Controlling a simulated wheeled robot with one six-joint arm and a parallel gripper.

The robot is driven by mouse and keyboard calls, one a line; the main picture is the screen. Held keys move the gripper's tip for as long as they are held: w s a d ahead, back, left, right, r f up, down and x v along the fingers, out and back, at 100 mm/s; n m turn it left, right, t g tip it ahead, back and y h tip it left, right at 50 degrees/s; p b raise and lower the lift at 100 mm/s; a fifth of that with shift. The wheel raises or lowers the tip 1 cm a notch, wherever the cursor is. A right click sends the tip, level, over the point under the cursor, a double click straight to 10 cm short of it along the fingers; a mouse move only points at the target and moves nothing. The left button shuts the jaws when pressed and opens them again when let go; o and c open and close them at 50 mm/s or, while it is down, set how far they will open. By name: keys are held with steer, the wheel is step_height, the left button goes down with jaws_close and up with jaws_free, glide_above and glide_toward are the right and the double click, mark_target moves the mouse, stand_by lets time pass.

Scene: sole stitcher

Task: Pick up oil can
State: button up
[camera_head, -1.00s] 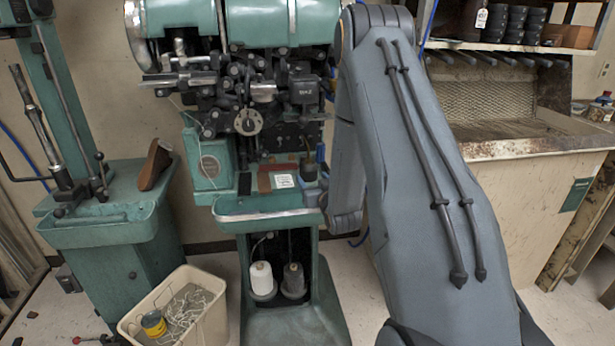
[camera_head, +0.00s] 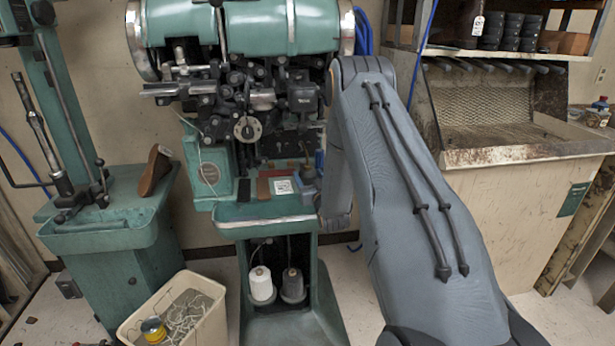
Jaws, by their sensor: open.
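A small dark can with a thin spout, which looks like the oil can (camera_head: 307,172), stands at the right end of the green stitcher's work shelf. It is small in the picture and its lower part is hard to make out. My gripper (camera_head: 313,188) is at that same end of the shelf, close to the can. It is mostly hidden by my own arm and looks open. I cannot tell whether its jaws are around the can or beside it.
The green stitcher (camera_head: 250,110) stands behind the shelf. A brown strip and a white label (camera_head: 283,186) lie left of the can. Thread cones (camera_head: 261,284) stand below. A cream bin (camera_head: 197,318) holds cord and a yellow tin. A brown shoe form (camera_head: 154,170) rests on the left machine.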

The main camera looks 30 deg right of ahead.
steer(key=shift+c, duration=0.2)
steer(key=c, duration=0.7)
steer(key=shift+r, duration=0.1)
steer(key=shift+s+r+b, duration=0.15)
steer(key=shift+r+b, duration=0.25)
steer(key=shift+r, duration=0.25)
step_height(320, 180, up, 6)
steer(key=shift+f+b, duration=0.15)
steer(key=shift+b, duration=0.45)
steer(key=s+d+b, duration=0.1)
steer(key=s+d, duration=0.1)
steer(key=s, duration=0.4)
steer(key=s+d+b, duration=0.1)
steer(key=s+d, duration=0.2)
steer(key=s, duration=0.3)
steer(key=s+d, duration=0.3)
steer(key=s, duration=0.3)
steer(key=shift+b, duration=0.4)
